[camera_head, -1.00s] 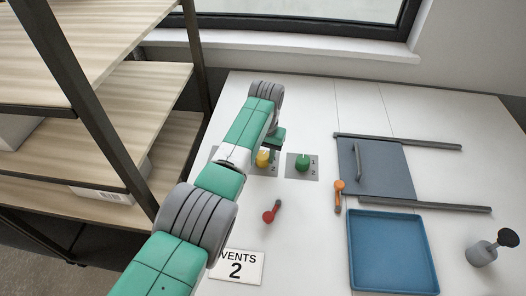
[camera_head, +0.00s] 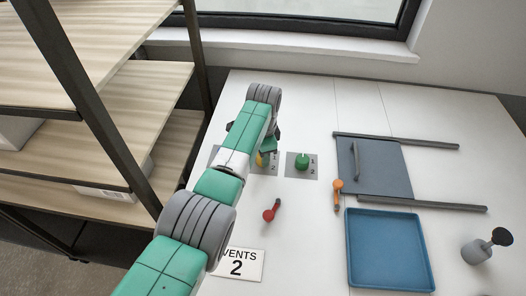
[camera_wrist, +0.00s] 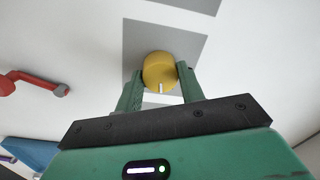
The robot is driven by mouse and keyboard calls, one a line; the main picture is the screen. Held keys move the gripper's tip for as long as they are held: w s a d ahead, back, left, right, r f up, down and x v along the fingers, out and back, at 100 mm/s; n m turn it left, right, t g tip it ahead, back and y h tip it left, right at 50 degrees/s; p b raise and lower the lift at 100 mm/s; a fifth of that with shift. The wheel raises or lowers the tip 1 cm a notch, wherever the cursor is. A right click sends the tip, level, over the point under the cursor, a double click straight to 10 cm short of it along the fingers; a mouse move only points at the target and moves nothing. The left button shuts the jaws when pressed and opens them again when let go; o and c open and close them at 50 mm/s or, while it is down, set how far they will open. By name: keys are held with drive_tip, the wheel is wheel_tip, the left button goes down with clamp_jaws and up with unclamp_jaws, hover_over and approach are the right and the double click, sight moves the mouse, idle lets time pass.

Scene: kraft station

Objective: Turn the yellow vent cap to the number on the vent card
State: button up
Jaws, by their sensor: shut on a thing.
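The yellow vent cap (camera_wrist: 158,66) sits on a grey plate (camera_wrist: 197,46) in the wrist view, with a white pointer mark on its side facing my gripper. My gripper (camera_wrist: 160,76) is shut on the cap, one green finger at each side. In the head view my arm hides most of the yellow cap (camera_head: 260,159). The vent card (camera_head: 236,265) lies at the table's front left and reads "VENTS 2". The numbers 1 and 2 show beside the green cap; which number the yellow cap points to cannot be told.
A green cap (camera_head: 302,161) on its own plate stands right of the yellow one. A red handle (camera_head: 271,210) and an orange handle (camera_head: 338,194) are nearby. A blue tray (camera_head: 390,286) and a grey sliding panel (camera_head: 384,172) lie to the right. Shelves (camera_head: 75,130) stand at left.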

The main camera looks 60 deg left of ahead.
drive_tip(key=m, duration=0.4)
drive_tip(key=shift+m, duration=2.2)
drive_tip(key=o, duration=1)
drive_tip(key=shift+c, duration=0.2)
wheel_tip(320, 180, up, 8)
drive_tip(key=shift+s+f+p, duration=0.1)
drive_tip(key=shift+s+p, duration=0.05)
drive_tip(key=shift+p, duration=0.25)
drive_tip(key=shift+d, duration=0.1)
